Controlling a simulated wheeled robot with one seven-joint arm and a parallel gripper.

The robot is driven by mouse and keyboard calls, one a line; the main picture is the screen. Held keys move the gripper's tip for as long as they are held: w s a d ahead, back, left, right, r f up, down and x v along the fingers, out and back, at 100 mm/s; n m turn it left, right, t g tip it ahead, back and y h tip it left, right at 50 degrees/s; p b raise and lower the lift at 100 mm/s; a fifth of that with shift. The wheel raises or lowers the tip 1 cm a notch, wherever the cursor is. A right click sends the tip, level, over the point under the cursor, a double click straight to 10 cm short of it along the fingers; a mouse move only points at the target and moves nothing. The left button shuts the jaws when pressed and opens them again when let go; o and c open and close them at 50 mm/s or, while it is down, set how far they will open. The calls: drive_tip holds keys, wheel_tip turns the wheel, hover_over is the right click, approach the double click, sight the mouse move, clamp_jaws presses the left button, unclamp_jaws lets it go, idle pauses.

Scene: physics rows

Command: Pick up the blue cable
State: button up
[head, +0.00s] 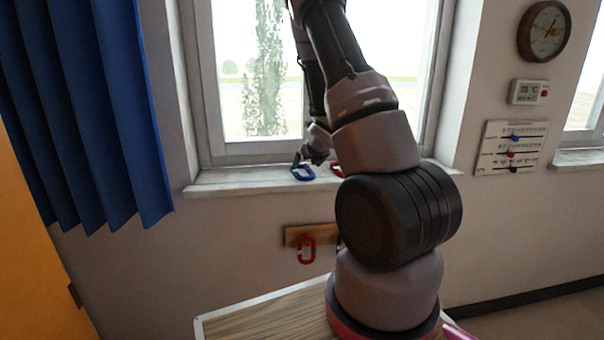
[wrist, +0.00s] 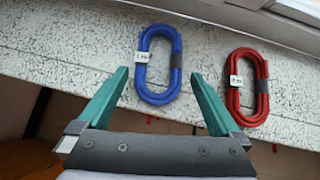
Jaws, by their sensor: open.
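The blue cable (wrist: 143,76) is a coiled oval loop with a white label and a dark band. It lies flat on the speckled window sill (wrist: 60,45). In the head view the blue cable (head: 303,174) shows on the sill just below my gripper (head: 312,158). In the wrist view my gripper (wrist: 158,95) is open, with its green fingers spread. The blue loop lies beyond and between the fingertips, and nothing is held. I cannot tell the height of the fingers above the sill.
A red cable coil (wrist: 232,95) lies on the sill right of the blue one, close to the right finger. Another red loop (head: 306,249) hangs from a wooden wall board (head: 300,235). The window frame (wrist: 245,30) borders the sill's back. A blue curtain (head: 90,110) hangs left.

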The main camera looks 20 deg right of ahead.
drive_tip(key=x, duration=0.4)
drive_tip(key=shift+w+f, duration=0.3)
drive_tip(key=c, duration=1.1)
drive_tip(key=shift+r, duration=5.05)
